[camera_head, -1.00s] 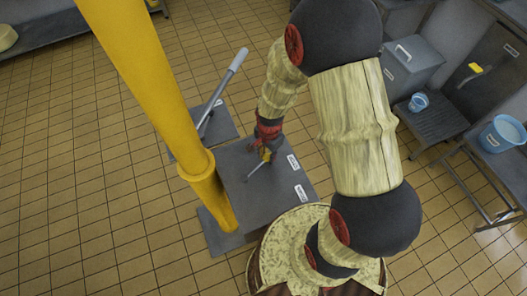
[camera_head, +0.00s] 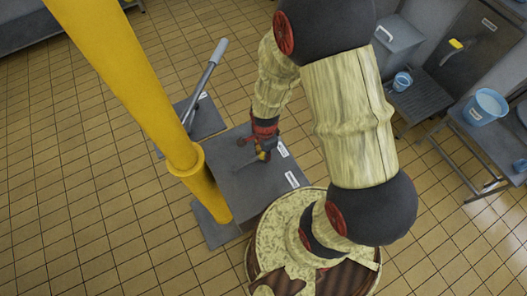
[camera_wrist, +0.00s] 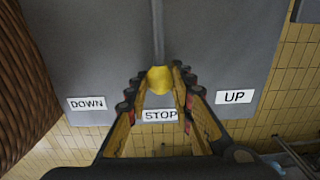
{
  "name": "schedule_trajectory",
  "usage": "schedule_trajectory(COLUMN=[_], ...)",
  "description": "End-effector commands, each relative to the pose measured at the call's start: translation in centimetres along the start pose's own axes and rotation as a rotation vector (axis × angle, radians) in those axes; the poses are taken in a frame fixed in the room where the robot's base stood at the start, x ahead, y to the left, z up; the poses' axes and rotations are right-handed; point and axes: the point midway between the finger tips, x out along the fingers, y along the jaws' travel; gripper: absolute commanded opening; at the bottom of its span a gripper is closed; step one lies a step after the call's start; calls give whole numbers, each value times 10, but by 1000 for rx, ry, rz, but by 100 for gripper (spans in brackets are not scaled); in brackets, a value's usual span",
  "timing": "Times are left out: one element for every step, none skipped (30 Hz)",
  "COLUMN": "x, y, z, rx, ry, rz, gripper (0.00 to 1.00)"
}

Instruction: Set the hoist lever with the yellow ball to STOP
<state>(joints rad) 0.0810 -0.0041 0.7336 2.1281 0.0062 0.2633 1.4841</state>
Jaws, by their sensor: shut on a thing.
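In the wrist view the hoist lever's yellow ball (camera_wrist: 160,80) sits between the two fingertips of my gripper (camera_wrist: 160,87), which is shut on it. The lever's grey rod (camera_wrist: 158,30) runs from the ball towards the top of the picture. The STOP label (camera_wrist: 160,115) lies straight below the ball, in line with the rod. The DOWN label (camera_wrist: 87,104) is to the left and the UP label (camera_wrist: 234,97) to the right. In the head view my gripper (camera_head: 263,154) is over the grey panel (camera_head: 232,192), partly covering the ball.
A yellow post (camera_head: 140,90) stands left of the panel. A second, longer lever with a grey handle (camera_head: 208,72) stands behind it. A round vat (camera_head: 262,240) is close in front of the panel. Blue buckets (camera_head: 482,108) stand at the right. Tiled floor is open at the left.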

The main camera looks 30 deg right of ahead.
Motion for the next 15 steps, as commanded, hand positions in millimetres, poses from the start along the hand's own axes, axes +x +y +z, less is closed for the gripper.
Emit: schedule_trajectory(x=[0,0,0,0,0,0,0,0,0,0,0,0,0,0,0], y=[1,1,1,1,1,1,1,0,0,0,0,0,0,0,0], z=[0,0,0,0,0,0,0,0,0,0,0,0,0,0,0], rx=[-1,-1,-1,-1,-1,-1,-1,-1,-1,-1,-1,-1,-1,-1,-1], ry=[0,0,0,0,0,0,0,0,0,0,0,0,0,0,0], rz=[2,2,2,2,2,1,1,1,1,1,1,1,1,1,0], gripper=[0,0,0,0,0,25,27,29,31,33,35,37,38,40,42])
